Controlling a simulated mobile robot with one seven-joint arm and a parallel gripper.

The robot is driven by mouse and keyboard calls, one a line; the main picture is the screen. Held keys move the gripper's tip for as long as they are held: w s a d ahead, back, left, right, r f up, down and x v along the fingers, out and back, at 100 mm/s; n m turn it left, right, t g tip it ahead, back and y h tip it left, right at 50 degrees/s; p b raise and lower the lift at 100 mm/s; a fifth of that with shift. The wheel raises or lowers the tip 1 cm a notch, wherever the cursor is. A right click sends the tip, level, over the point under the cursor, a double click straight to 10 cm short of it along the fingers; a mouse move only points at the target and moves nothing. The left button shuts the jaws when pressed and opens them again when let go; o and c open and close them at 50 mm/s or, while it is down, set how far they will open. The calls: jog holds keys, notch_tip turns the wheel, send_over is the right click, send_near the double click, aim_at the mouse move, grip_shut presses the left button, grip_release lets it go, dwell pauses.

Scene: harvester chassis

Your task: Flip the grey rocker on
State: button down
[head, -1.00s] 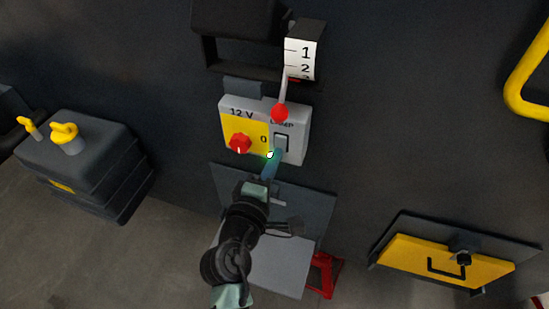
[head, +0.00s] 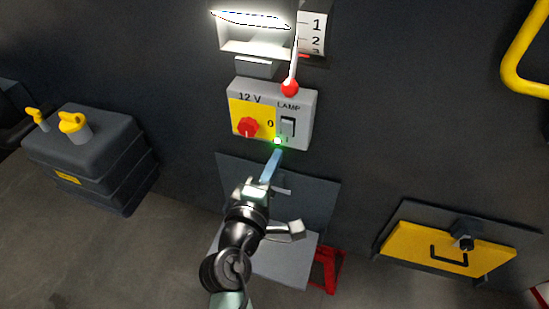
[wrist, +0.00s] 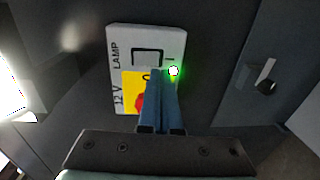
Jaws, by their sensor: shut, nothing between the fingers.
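The grey rocker (head: 288,127) sits under the word LAMP on the right half of a grey and yellow panel (head: 301,103). It also shows in the wrist view (wrist: 148,57). A small green light (head: 277,141) glows at the panel's lower edge. A lamp (head: 250,20) above the panel is lit bright white. My gripper (head: 276,155) is shut and empty, its blue fingertips just below the panel. In the wrist view the fingers (wrist: 160,75) cover part of the yellow half and end beside the rocker; I cannot tell whether they touch the panel.
A red rotary knob (head: 248,127) is on the yellow half. A lever with a red ball (head: 290,88) hangs by a numbered scale (head: 315,30) just above the panel. A dark battery-like box (head: 85,155) stands left; a yellow hatch (head: 440,255) is lower right.

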jog(key=f+b+v, duration=0.1)
jog(key=f+v, duration=0.1)
jog(key=v, duration=0.6)
jog(key=shift+s+b, duration=0.4)
jog(key=shift+a, duration=0.15)
